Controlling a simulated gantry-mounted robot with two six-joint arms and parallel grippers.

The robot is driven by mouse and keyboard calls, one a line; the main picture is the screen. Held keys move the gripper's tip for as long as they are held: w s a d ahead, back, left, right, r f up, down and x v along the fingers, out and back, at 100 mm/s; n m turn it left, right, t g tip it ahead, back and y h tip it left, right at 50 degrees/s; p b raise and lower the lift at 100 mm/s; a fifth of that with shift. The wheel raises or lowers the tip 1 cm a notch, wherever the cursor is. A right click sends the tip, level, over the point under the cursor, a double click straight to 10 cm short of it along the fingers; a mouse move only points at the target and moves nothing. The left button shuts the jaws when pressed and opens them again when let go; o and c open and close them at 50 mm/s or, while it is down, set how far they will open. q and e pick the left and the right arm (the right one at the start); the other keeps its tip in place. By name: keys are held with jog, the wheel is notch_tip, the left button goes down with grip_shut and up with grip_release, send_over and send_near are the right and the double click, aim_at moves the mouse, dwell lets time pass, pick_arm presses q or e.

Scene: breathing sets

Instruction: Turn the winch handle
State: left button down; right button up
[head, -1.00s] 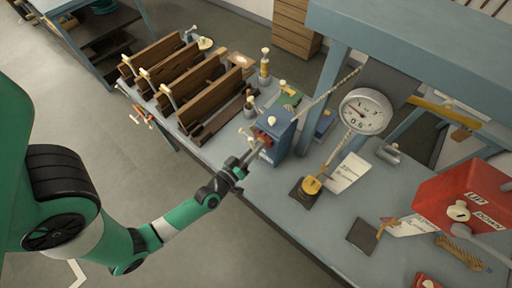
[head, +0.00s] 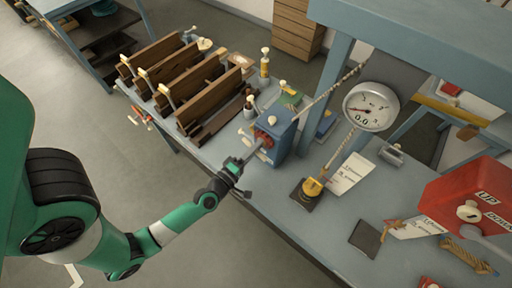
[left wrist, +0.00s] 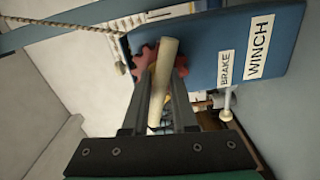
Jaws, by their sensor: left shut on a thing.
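The winch is a blue box (head: 274,132) at the front edge of the bench, with a rope running up from it. In the left wrist view its blue face (left wrist: 205,50) carries labels reading BRAKE and WINCH, and a red toothed wheel (left wrist: 143,58) shows at its side. My left gripper (head: 247,160) is at the winch's front. It is shut on the pale winch handle (left wrist: 162,85), which stands between the fingers in the left wrist view. My right gripper is not in view.
A round dial gauge (head: 371,107) hangs from a rope above a yellow hook block (head: 312,187). A red box marked UP and DOWN (head: 470,205) stands at the right. Wooden racks (head: 190,85) stand at the back left.

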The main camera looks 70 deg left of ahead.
pick_arm(q)
jog(key=shift+n, duration=0.6)
jog(key=shift+r, duration=0.1)
jog(key=c, duration=0.8)
grip_release()
jog(key=shift+c, duration=0.2)
